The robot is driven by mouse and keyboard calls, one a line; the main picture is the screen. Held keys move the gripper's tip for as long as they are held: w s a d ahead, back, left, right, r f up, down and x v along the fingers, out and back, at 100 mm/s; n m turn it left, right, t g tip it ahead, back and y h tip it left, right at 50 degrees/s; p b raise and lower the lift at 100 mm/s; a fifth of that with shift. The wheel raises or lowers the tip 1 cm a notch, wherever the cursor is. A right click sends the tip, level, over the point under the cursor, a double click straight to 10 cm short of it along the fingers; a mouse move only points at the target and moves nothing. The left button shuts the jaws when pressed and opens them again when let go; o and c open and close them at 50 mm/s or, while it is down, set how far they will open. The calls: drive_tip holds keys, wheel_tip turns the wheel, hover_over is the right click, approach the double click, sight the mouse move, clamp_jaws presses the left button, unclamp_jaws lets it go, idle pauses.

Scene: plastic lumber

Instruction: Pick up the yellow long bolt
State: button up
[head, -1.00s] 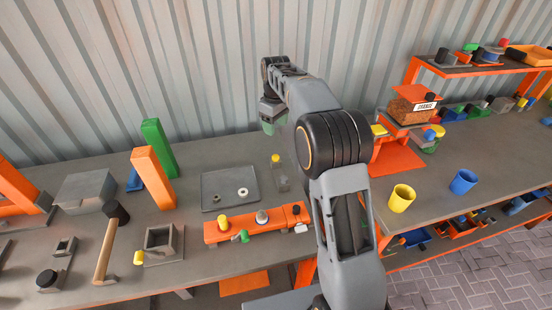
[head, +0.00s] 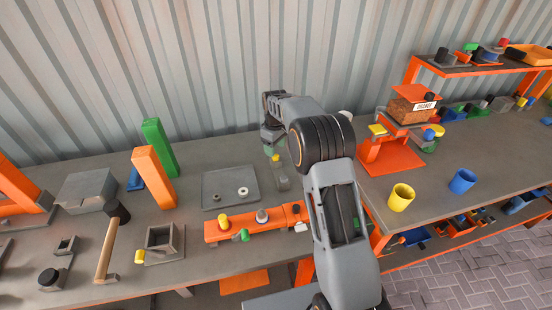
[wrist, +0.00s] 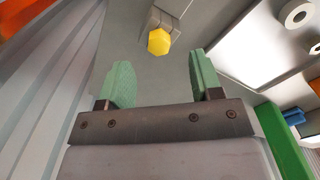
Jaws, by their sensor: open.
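The yellow long bolt (head: 276,159) shows its yellow head at the back of the table, beside a small grey block (head: 282,183). In the wrist view its six-sided head (wrist: 159,41) lies just beyond the fingertips, between the lines of the two fingers, by a grey block. My gripper (head: 268,149) is just above and beside the bolt head in the head view, its green fingers partly hidden by the wrist. In the wrist view my gripper (wrist: 157,66) is open, with nothing between its fingers. The bolt's shaft is hidden in the wrist view.
A grey tray (head: 215,203) with small rings lies left of the bolt. An orange bar (head: 270,228) with several pegs is in front. Upright green (head: 158,147) and orange (head: 153,178) blocks stand left. The corrugated wall is close behind.

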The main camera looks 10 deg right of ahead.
sight(276, 156)
drive_tip(key=shift+d+f, duration=0.1)
drive_tip(key=shift+f, duration=1.85)
drive_tip(key=c, duration=1)
